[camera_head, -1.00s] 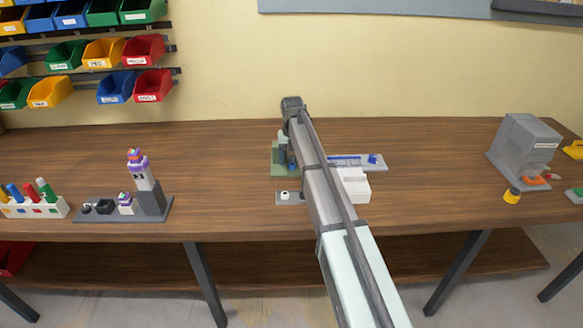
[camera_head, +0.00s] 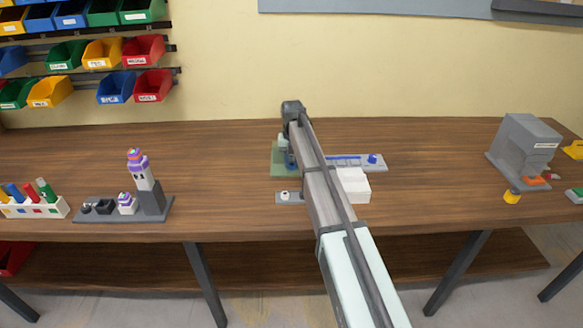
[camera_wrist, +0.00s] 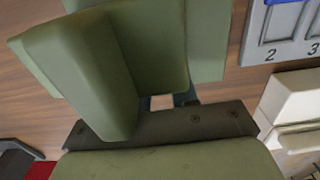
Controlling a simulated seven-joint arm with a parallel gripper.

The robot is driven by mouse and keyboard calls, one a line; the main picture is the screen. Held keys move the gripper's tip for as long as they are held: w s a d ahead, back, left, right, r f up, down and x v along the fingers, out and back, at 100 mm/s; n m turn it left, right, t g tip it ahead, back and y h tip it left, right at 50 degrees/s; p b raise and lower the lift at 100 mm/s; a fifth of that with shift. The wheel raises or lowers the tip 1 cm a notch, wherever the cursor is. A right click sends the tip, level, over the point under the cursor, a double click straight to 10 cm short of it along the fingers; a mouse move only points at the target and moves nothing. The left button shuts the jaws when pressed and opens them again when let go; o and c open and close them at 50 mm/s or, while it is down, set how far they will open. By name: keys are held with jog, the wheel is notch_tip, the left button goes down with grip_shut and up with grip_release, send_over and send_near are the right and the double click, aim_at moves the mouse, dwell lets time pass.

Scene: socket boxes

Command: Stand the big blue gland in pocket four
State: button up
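In the wrist view, large olive-green shapes fill the middle, and I cannot tell how the fingers stand. A dark blue piece (camera_wrist: 186,97) shows just past the dark screwed plate; whether it is held is unclear. A grey pocket strip (camera_head: 381,167) lies right of the arm, with a blue bar (camera_head: 344,157) and a blue piece (camera_head: 373,158) on it. In the wrist view, numbers 2 and 3 show on the strip (camera_wrist: 268,57). Pocket four is not readable.
A white box (camera_head: 354,186) stands just right of the arm. A small grey plate with a white knob (camera_head: 285,194) lies in front of the green board. A grey machine (camera_head: 527,145) stands far right, a striped tower (camera_head: 142,172) left.

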jog(key=shift+c, duration=1.4)
jog(key=shift+r, duration=0.1)
jog(key=shift+r, duration=2.4)
jog(key=w+d+m, duration=0.1)
jog(key=d+m, duration=0.2)
jog(key=d, duration=0.4)
jog(key=d+m, duration=0.4)
jog(key=d, duration=0.4)
jog(key=w+d+m, duration=0.1)
jog(key=d+m, duration=0.3)
jog(key=d, duration=0.4)
jog(key=shift+w+d+r, duration=0.2)
jog(key=shift+w+r, duration=0.05)
jog(key=shift+w, duration=0.1)
jog(key=shift+d+m, duration=0.5)
jog(key=shift+d, duration=0.05)
jog(key=shift+f, duration=0.25)
